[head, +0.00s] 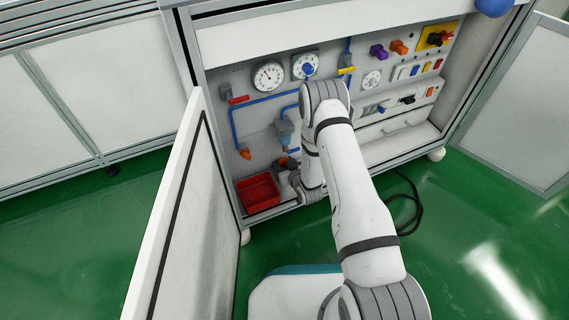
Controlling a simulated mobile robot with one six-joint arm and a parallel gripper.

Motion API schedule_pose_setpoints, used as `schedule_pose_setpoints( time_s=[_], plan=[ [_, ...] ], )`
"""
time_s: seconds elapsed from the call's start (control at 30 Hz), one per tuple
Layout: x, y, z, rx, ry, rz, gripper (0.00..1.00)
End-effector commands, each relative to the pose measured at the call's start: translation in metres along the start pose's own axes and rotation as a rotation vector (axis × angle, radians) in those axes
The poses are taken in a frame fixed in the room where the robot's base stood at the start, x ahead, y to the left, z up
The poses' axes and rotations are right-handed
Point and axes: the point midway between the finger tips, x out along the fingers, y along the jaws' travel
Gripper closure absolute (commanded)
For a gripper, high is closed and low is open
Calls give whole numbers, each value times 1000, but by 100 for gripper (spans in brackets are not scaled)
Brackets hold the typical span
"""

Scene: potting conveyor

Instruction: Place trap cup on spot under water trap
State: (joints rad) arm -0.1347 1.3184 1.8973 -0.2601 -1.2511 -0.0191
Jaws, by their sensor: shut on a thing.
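The water trap (284,132) is a grey-blue body on the back panel inside the open cabinet, joined to blue pipe. My arm reaches into the cabinet, and its wrist is low, in front of the panel's lower part. My gripper (284,165) is small and partly hidden by the wrist, a little below the water trap. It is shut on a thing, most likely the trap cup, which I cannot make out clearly. The spot under the trap is hidden behind my gripper and wrist.
A red bin (258,205) stands on the cabinet floor, left of my gripper. An open white door (180,215) stands at the left. Gauges (268,75), coloured knobs and switches fill the panel. A black cable (408,205) lies on the green floor at right.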

Motion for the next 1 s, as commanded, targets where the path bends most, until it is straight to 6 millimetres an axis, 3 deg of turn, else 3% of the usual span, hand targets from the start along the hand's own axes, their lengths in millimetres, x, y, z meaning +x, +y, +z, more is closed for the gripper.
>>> schedule_pose_setpoints(
  time_s=[0.2,0.23,0.47,0.77,1.0],
  plan=[
    [1,-1,3,-1,0,-2,80],
    [1,-1,2,-1,0,-2,52],
    [1,-1,2,-1,0,-2,34],
    [0,-1,0,-1,0,-2,33],
    [-39,-1,-4,1,-4,-1,33]
  ],
)
